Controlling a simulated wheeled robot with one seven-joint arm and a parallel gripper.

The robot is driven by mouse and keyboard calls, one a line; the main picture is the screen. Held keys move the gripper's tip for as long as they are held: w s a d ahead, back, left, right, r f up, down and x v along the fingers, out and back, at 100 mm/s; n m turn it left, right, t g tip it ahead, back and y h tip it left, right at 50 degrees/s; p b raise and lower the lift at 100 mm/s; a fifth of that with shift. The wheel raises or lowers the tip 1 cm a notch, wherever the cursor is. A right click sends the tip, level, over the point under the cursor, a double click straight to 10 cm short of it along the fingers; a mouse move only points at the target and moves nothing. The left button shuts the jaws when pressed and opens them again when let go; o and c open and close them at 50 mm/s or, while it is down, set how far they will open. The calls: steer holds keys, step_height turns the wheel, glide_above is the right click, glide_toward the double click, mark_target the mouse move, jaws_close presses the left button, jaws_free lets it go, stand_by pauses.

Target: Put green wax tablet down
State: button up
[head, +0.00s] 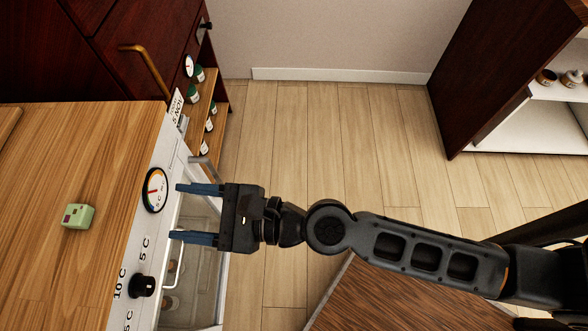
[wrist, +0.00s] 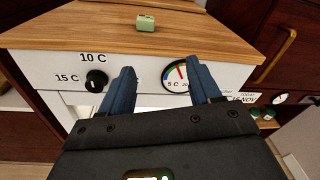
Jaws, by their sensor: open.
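The green wax tablet (head: 78,216) is a small pale green block with a dark reddish patch. It rests on the wooden top of the white cabinet, at the left of the head view. In the wrist view the tablet (wrist: 146,23) sits on the same top, beyond my fingers and apart from them. My gripper (head: 187,213) is open with nothing between its two blue fingers. It is to the right of the tablet, at the front of the cabinet. In the wrist view my gripper (wrist: 160,88) points towards the cabinet front.
The wooden top (head: 60,280) is clear around the tablet. The white front carries a round gauge (head: 155,190) and a black knob (head: 142,286). A glass-fronted door (head: 190,275) is below. A shelf with several small jars (head: 193,95) stands behind. The floor (head: 330,150) is open.

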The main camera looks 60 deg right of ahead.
steer(key=s+d+n+h, duration=0.5)
steer(key=s+d+n, duration=0.6)
steer(key=s+n, duration=0.1)
steer(key=s+d+r+n+h, duration=0.1)
steer(key=s+d+r+n, duration=0.1)
steer(key=s+n, duration=0.3)
steer(key=s+d+r+n+h, duration=0.2)
steer(key=s+n, duration=0.3)
steer(key=n, duration=0.3)
steer(key=shift+s+r, duration=0.3)
steer(key=shift+r, duration=0.4)
steer(key=shift+o, duration=0.5)
steer(key=shift+s+d+r+n, duration=0.1)
steer(key=shift+s+r+n, duration=0.3)
steer(key=shift+n, duration=0.4)
